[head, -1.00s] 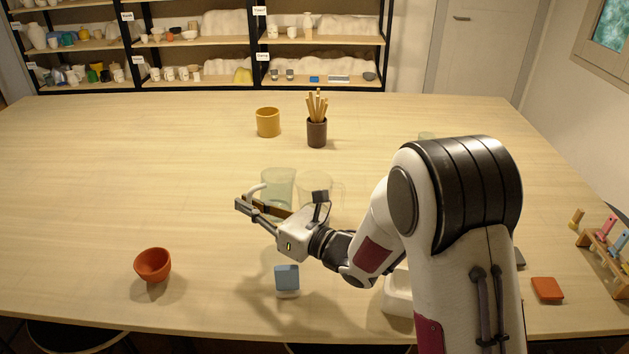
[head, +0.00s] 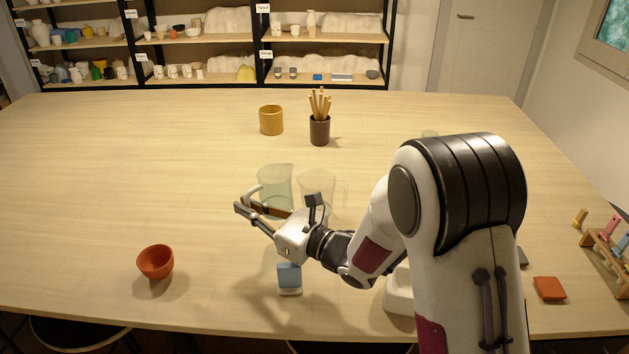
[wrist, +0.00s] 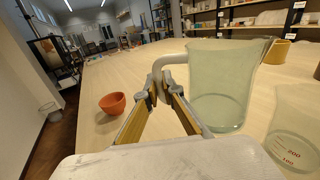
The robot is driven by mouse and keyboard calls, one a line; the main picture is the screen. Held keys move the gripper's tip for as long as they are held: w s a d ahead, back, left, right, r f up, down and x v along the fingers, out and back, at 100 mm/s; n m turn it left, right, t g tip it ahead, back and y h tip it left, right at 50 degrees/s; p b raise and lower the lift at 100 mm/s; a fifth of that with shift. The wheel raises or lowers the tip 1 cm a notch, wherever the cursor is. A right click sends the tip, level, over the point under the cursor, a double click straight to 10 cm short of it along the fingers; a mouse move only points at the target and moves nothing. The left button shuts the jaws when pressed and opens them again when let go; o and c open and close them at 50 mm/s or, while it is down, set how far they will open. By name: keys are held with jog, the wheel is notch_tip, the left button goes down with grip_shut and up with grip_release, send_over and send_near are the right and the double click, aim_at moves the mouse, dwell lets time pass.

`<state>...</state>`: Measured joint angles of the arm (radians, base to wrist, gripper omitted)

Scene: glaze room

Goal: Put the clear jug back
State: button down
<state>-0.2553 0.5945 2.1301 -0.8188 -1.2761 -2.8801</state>
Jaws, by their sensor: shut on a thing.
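A clear, green-tinted jug (head: 275,182) stands upright near the middle of the table in the head view, with its handle to the left. My gripper (head: 249,206) is shut on that handle; the wrist view shows the fingers (wrist: 163,88) around it and the jug's body (wrist: 220,95) to their right. I cannot tell whether its base touches the table. A second jug, colourless (head: 318,182), stands close on its right, partly hidden by my wrist. Red measuring marks show on this colourless jug in the wrist view (wrist: 298,135).
An orange bowl (head: 155,261) sits front left, and a blue-and-white block (head: 289,278) lies below my wrist. A yellow mug (head: 271,120) and a brown pot of sticks (head: 319,131) stand behind the jugs. Shelves (head: 200,65) line the back.

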jog(key=shift+f, duration=0.1)
jog(key=shift+w+d+f, duration=0.15)
jog(key=shift+w+f, duration=0.1)
jog(key=shift+f, duration=0.15)
jog(key=shift+w+f, duration=0.1)
jog(key=shift+w, duration=0.15)
jog(key=s+a+r+n+g+y, duration=0.2)
jog(key=s+a+n+g, duration=0.3)
jog(key=n+g, duration=0.3)
jog(key=shift+a+r+n+g, duration=0.15)
jog(key=shift+n+g, duration=0.15)
jog(key=shift+g, duration=2)
jog(key=shift+f, duration=3.15)
